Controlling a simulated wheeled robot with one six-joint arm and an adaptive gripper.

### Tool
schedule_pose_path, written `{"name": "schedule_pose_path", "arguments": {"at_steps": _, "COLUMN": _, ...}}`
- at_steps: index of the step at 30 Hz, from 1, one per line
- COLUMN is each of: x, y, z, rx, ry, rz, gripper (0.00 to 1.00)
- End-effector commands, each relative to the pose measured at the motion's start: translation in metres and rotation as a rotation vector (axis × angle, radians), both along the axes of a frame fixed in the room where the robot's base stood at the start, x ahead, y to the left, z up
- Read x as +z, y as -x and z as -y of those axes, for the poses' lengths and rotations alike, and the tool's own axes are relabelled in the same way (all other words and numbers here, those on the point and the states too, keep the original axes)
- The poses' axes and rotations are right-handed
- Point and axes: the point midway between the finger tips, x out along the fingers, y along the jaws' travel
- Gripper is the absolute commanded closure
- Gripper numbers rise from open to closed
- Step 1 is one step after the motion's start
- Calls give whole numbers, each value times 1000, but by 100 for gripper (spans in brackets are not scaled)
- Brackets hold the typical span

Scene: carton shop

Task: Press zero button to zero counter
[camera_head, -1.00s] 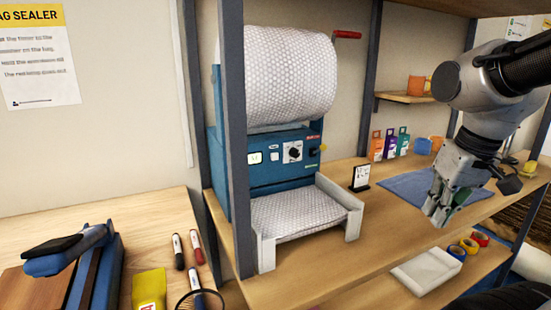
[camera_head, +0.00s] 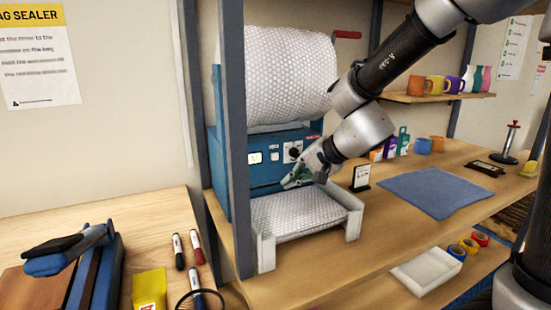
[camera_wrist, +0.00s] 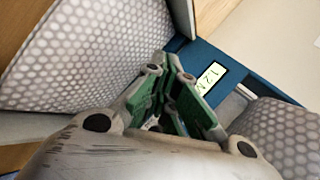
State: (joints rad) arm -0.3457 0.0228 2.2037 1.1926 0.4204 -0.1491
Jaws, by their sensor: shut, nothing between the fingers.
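The blue bubble-wrap dispenser (camera_head: 232,178) has a small lit counter display (camera_head: 255,157) on its front. A small white button (camera_head: 275,156) sits just right of the display. A dark knob on a white panel (camera_head: 290,150) is further right, partly hidden by my arm. My gripper (camera_head: 290,182) is shut and empty, in front of the dispenser's face, below and right of the button and above the wrap sheet. In the wrist view, the display (camera_wrist: 212,77) is right of my green-padded fingers (camera_wrist: 172,68); its digits are hard to read. I cannot make out the button there.
A large bubble-wrap roll (camera_head: 290,75) hangs above the panel, and a wrap sheet (camera_head: 298,213) lies in the white-sided tray below. A grey post (camera_head: 236,130) stands just left. A small black-framed sign (camera_head: 361,177) and a blue cloth (camera_head: 430,193) are on the bench to the right.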

Motion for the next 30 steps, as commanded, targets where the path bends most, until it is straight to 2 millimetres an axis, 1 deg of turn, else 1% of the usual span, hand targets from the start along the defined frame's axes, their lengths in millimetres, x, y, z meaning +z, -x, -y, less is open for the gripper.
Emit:
{"name": "schedule_pose_path", "arguments": {"at_steps": 1, "x": 4, "y": -6, "z": 0, "rx": -29, "ry": -12, "rz": 11, "gripper": 100}}
{"name": "schedule_pose_path", "arguments": {"at_steps": 4, "x": 6, "y": -12, "z": 2, "rx": -68, "ry": -15, "rz": 30, "gripper": 100}}
{"name": "schedule_pose_path", "arguments": {"at_steps": 15, "x": 6, "y": -14, "z": 3, "rx": -66, "ry": -5, "rz": 40, "gripper": 100}}
{"name": "schedule_pose_path", "arguments": {"at_steps": 19, "x": 5, "y": -18, "z": 1, "rx": -66, "ry": -4, "rz": 39, "gripper": 100}}
{"name": "schedule_pose_path", "arguments": {"at_steps": 23, "x": 5, "y": -31, "z": -4, "rx": -64, "ry": -4, "rz": 39, "gripper": 100}}
{"name": "schedule_pose_path", "arguments": {"at_steps": 30, "x": 5, "y": -63, "z": -18, "rx": -64, "ry": -4, "rz": 40, "gripper": 100}}
